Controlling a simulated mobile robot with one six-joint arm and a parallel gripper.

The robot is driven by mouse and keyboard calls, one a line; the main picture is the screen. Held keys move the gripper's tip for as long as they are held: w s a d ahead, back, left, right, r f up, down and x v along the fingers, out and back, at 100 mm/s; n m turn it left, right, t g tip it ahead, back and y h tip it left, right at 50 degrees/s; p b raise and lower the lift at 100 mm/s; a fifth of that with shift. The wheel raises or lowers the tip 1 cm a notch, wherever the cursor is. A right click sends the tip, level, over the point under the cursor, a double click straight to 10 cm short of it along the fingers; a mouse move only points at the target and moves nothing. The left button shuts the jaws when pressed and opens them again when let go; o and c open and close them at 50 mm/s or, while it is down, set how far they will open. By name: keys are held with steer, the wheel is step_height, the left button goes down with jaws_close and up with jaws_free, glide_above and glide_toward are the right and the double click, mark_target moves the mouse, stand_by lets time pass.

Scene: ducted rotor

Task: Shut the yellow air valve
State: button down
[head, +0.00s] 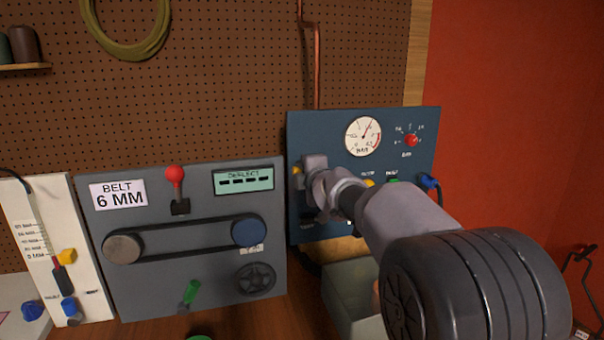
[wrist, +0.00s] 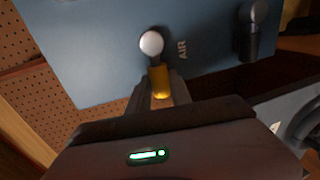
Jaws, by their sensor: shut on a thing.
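The yellow air valve (wrist: 160,80) sits on the blue panel (wrist: 100,70) beside the word AIR in the wrist view. Its yellow lever runs down in the picture from a round pale knob or pipe end (wrist: 151,43). My gripper (wrist: 162,98) is shut on the yellow lever, with a finger on each side. In the head view my gripper (head: 303,172) is against the left part of the blue panel (head: 305,130), and only a small yellow bit of the valve (head: 296,170) shows. The wrist and arm hide the rest of the valve there.
The blue panel also carries a round gauge (head: 362,134), a red knob (head: 411,140), a green button (head: 393,181) and a blue plug (head: 429,181). A grey belt panel (head: 100,285) stands to the left. A grey bin (head: 345,300) sits below my arm.

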steer(key=c, duration=1.2)
jaws_free()
steer(key=shift+o, duration=0.2)
steer(key=v, duration=1.7)
steer(key=shift+s, duration=0.25)
